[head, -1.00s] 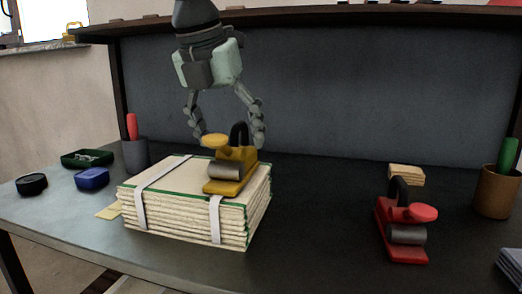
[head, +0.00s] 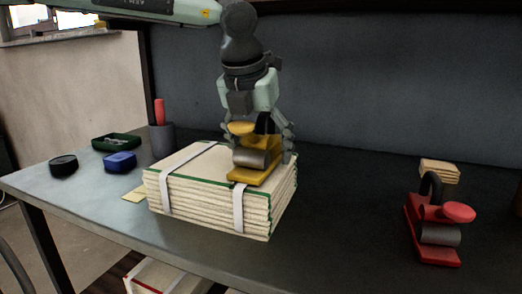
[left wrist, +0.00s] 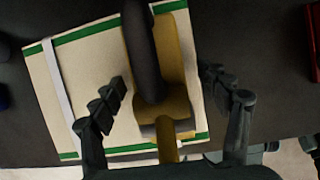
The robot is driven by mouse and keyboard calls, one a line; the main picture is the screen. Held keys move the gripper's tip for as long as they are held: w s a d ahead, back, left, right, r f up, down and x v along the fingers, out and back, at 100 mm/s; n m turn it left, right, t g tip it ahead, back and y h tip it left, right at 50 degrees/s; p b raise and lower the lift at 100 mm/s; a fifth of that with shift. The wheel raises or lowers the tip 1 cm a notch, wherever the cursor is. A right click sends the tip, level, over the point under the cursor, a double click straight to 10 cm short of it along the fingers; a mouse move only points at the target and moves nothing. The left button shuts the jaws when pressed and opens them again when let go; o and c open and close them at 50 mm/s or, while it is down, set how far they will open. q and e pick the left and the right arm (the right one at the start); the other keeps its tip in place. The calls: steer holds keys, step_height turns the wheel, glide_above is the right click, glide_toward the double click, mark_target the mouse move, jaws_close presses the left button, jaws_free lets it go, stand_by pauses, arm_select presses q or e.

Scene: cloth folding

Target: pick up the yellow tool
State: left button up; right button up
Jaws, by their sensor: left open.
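The yellow tool (head: 256,160) has a dark handle, a yellow knob and a grey roller. It stands on top of a strapped stack of cream cloths (head: 210,200) with green edging. My left gripper (head: 262,150) is open and lowered over the tool, coming from above and behind it. In the left wrist view, the tool (left wrist: 178,70) lies between the two spread fingers (left wrist: 165,95), with a gap visible on each side. The tool hides part of the fingers in the head view. My right gripper is not in view.
A red tool (head: 432,235) of similar shape stands at the right, near a small wooden block stack (head: 440,171). A dark cup (head: 162,140), a green tray (head: 116,142), a blue box (head: 119,161) and a black round container (head: 63,166) are at the left. The table's middle right is clear.

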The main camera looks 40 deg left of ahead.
mark_target(258, 121)
arm_select(q)
jaws_close()
steer(key=shift+w+r, duration=0.1)
steer(key=shift+r, duration=0.05)
stand_by(0.4)
steer(key=shift+r, duration=0.4)
step_height(258, 121, up, 4)
steer(key=shift+a+f, duration=0.15)
steer(key=shift+f, duration=0.05)
steer(key=s+a+r, duration=0.6)
steer(key=s+a, duration=0.1)
steer(key=s, duration=0.2)
steer(key=shift+s+r, duration=0.15)
steer(key=shift+r, duration=0.05)
